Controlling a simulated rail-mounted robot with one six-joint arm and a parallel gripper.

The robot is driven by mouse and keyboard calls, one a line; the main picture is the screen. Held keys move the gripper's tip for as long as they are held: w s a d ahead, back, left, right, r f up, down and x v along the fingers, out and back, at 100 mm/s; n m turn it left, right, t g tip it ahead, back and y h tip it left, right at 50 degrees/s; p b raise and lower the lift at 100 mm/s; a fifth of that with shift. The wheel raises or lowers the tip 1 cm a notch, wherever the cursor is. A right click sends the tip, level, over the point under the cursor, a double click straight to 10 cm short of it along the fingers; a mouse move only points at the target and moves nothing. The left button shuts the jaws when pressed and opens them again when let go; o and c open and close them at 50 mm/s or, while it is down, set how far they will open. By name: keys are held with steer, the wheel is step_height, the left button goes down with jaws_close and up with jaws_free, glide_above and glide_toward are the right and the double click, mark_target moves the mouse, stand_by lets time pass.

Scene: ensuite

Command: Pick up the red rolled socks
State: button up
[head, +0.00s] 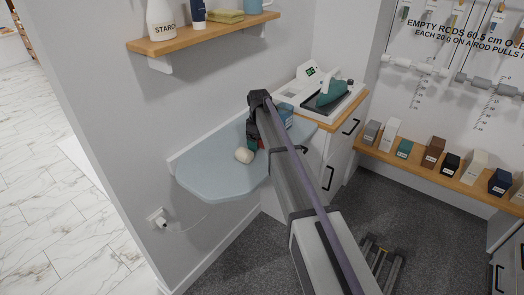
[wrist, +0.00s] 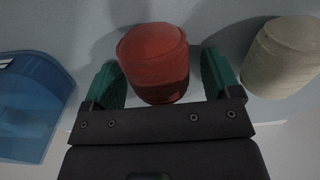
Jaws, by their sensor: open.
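The red rolled socks (wrist: 153,62) lie on the pale blue fold-down shelf (head: 205,175). In the wrist view they sit between the two green fingers of my gripper (wrist: 163,80), with a small gap visible on each side. My gripper is open around them. In the head view the arm hides most of the gripper and the socks; only a bit of red (head: 252,148) shows beside the arm.
A cream roll (wrist: 284,57) lies just right of my gripper; the head view shows it too (head: 244,155). A blue container (wrist: 32,105) stands at the left in the wrist view. The shelf's near left part is clear. A scale (head: 318,97) stands on the cabinet beyond.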

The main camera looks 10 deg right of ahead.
steer(key=c, duration=1)
